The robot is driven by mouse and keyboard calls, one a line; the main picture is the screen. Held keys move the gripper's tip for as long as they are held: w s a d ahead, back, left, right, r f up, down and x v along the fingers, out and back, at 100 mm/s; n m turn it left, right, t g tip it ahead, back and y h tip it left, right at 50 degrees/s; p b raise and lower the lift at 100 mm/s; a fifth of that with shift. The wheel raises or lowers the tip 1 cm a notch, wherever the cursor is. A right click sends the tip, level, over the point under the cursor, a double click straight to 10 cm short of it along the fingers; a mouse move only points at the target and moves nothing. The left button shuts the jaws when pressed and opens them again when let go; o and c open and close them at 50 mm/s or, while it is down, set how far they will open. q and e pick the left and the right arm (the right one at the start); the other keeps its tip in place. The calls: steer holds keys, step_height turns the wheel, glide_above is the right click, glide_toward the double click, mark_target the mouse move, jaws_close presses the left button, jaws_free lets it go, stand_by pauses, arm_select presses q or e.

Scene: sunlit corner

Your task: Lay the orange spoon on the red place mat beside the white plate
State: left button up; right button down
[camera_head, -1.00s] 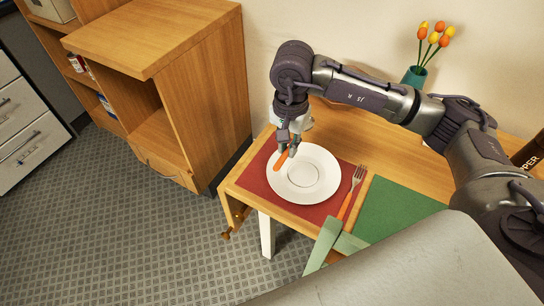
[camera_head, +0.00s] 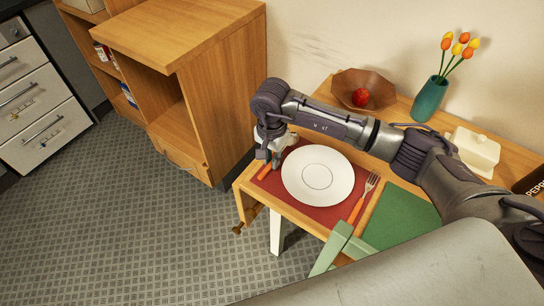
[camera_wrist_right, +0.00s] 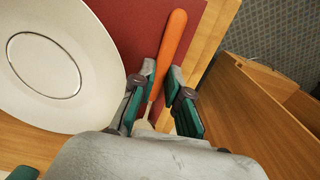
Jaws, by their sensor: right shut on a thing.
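The white plate (camera_head: 317,176) sits on the red place mat (camera_head: 326,216); both also show in the right wrist view, the plate (camera_wrist_right: 85,55) at left and the mat (camera_wrist_right: 130,22) behind it. My right gripper (camera_head: 268,160) is at the mat's left end, left of the plate. It is shut on the orange spoon (camera_head: 265,172), whose handle (camera_wrist_right: 173,42) points away between the fingers (camera_wrist_right: 160,84) in the wrist view. The spoon is over the mat strip beside the plate; I cannot tell whether it touches the mat. Its bowl end is mostly hidden. My left gripper is not in view.
An orange-handled fork (camera_head: 362,200) lies right of the plate. A green mat (camera_head: 402,216) lies further right. A brown bowl (camera_head: 345,84) with a red fruit, a teal vase (camera_head: 429,99) and a white lidded dish (camera_head: 475,150) stand behind. A wooden cabinet (camera_head: 225,90) stands left.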

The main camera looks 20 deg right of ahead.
steer(key=shift+f, duration=0.15)
steer(key=c, duration=1.4)
jaws_free()
steer(key=shift+c, duration=0.2)
step_height(320, 180, up, 12)
steer(key=b, duration=0.1)
steer(key=shift+r, duration=0.2)
